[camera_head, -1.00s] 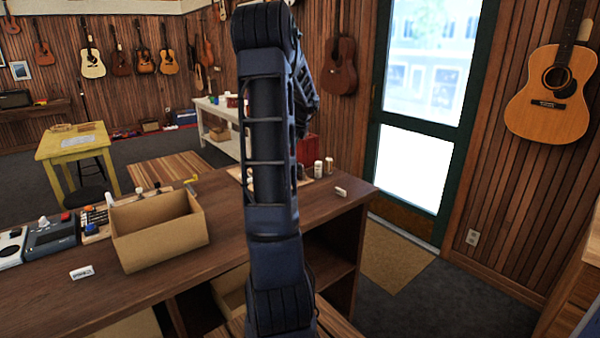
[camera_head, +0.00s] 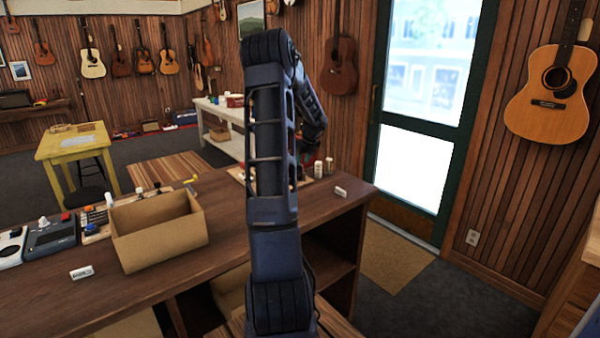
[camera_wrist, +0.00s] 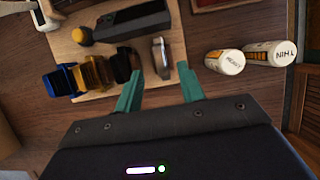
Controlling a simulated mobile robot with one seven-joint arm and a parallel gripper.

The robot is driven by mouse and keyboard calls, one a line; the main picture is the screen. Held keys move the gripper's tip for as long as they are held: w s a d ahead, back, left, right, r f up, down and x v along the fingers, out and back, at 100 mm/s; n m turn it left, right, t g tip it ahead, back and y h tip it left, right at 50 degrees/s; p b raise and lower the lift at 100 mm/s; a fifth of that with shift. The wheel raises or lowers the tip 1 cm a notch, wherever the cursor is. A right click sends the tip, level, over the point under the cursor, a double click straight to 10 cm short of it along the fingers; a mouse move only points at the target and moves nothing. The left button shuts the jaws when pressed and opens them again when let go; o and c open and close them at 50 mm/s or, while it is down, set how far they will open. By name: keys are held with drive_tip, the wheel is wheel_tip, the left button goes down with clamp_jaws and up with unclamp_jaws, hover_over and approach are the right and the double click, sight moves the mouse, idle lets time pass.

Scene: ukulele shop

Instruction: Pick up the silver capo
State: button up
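The silver capo (camera_wrist: 161,57) shows in the wrist view as a small upright grey piece near the right edge of a light wooden board (camera_wrist: 92,57). My gripper (camera_wrist: 160,82) is open, with its green fingers apart. The capo appears in line with the gap between the fingertips, a little beyond them; nothing is visibly held. A black capo (camera_wrist: 121,66), a gold capo (camera_wrist: 94,73) and a blue capo (camera_wrist: 61,80) stand in a row to the left.
Two white bottles (camera_wrist: 226,61) (camera_wrist: 268,54) stand right of the board. A dark block (camera_wrist: 131,19) lies on the board behind the capos. In the head view, an open cardboard box (camera_head: 160,240) and pedals (camera_head: 50,238) stand left on the wooden counter (camera_head: 215,275).

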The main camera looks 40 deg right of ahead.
sight(300, 171)
drive_tip(key=x, duration=0.5)
drive_tip(key=shift+w+d+r, duration=0.1)
drive_tip(key=shift+w, duration=0.15)
drive_tip(key=shift+c, duration=0.5)
clamp_jaws()
